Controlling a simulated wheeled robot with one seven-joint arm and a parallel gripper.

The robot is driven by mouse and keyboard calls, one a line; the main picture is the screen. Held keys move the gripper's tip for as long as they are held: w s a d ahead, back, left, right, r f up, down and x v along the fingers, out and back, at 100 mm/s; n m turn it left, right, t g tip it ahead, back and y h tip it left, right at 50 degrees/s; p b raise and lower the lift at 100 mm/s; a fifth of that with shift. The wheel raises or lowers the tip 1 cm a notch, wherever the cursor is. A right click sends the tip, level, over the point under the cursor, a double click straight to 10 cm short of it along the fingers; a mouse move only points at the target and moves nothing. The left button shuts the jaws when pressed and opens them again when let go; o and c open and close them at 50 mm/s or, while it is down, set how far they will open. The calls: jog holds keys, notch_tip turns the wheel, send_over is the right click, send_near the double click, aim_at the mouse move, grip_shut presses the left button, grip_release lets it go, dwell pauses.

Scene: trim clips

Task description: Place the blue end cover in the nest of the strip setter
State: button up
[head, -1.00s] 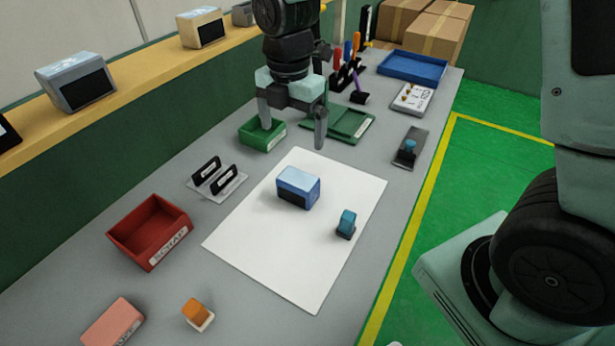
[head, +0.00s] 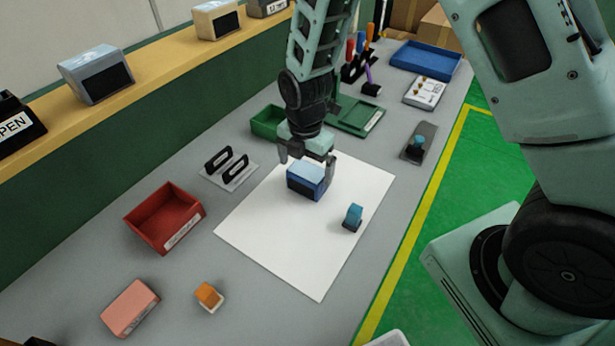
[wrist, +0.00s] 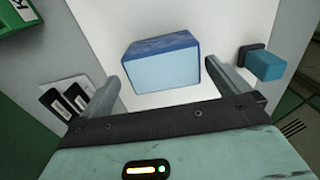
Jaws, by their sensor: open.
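A blue box-shaped piece with a dark front face (head: 307,180), which I take for the blue end cover, rests on the white sheet. It also shows in the wrist view (wrist: 162,68). My gripper (head: 307,162) is open just above it, with a finger towards either side. In the wrist view the fingers (wrist: 163,78) flank the piece and do not visibly grip it. A small teal block on a dark base (head: 353,217) stands apart to the right. I cannot tell for certain which thing is the strip setter; a grey plate with a teal knob (head: 418,145) lies farther back.
The white sheet (head: 300,260) is clear in front. A plate with two black upright strips (head: 228,168) and a red scrap bin (head: 165,215) stand left. Orange (head: 209,296) and pink blocks (head: 130,307) are at the front.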

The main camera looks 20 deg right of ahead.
aim_at(307, 170)
jog(key=shift+s+d+f+p, duration=0.1)
jog(key=shift+f+p, duration=0.3)
jog(key=shift+f, duration=0.7)
jog(key=shift+s+d+f+p, duration=0.1)
jog(key=shift+f+p, duration=0.25)
jog(key=shift+f, duration=0.75)
jog(key=c, duration=1.1)
jog(key=shift+o, duration=0.2)
jog(key=shift+w+r, duration=0.1)
